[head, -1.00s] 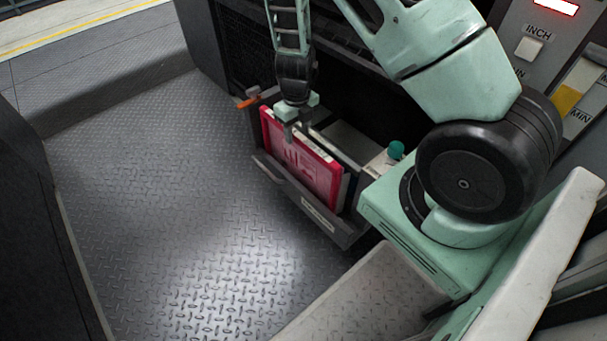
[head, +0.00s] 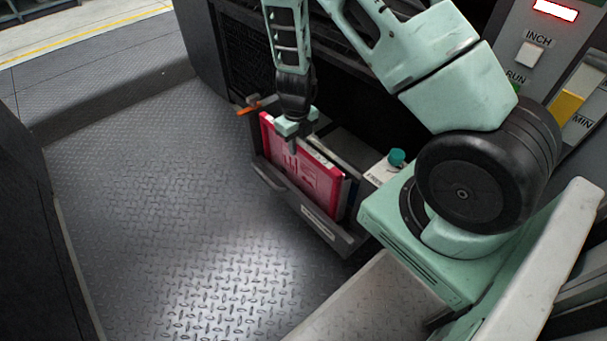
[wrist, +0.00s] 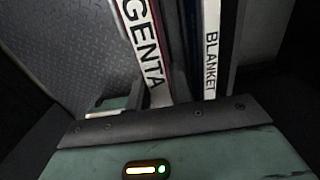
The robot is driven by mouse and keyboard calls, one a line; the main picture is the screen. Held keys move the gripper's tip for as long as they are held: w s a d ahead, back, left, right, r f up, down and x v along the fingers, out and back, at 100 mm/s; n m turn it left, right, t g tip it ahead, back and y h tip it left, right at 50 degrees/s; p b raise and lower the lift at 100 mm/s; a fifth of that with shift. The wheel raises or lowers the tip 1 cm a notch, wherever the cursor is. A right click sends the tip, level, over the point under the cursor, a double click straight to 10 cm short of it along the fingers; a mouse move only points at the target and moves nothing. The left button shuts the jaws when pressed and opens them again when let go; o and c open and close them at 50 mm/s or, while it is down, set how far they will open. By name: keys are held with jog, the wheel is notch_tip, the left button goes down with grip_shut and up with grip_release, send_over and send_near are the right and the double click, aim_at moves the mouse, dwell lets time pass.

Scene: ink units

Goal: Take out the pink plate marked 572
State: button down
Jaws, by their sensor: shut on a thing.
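The pink plate (head: 299,172) stands upright at the front of an open drawer, its face towards the open floor. The number 572 cannot be read. In the wrist view a white edge strip ending in "GENTA" (wrist: 143,45) runs up to my gripper. My gripper (head: 294,140) points down from above and is shut on the pink plate's top edge. The plate still sits in the drawer. Its lower part is hidden by the drawer's front rail (head: 300,203). The far fingertip is mostly hidden in the head view.
A strip marked "BLANKET" (wrist: 211,48) stands close beside the plate in the wrist view. A white bottle with a green cap (head: 396,158) stands at the drawer's right end. An orange piece (head: 249,109) sticks out at the left corner. The metal floor (head: 150,190) in front is clear.

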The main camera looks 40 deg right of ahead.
notch_tip(320, 180, up, 11)
jog(key=p, duration=1.1)
jog(key=shift+f, duration=0.2)
jog(key=shift+a, duration=0.1)
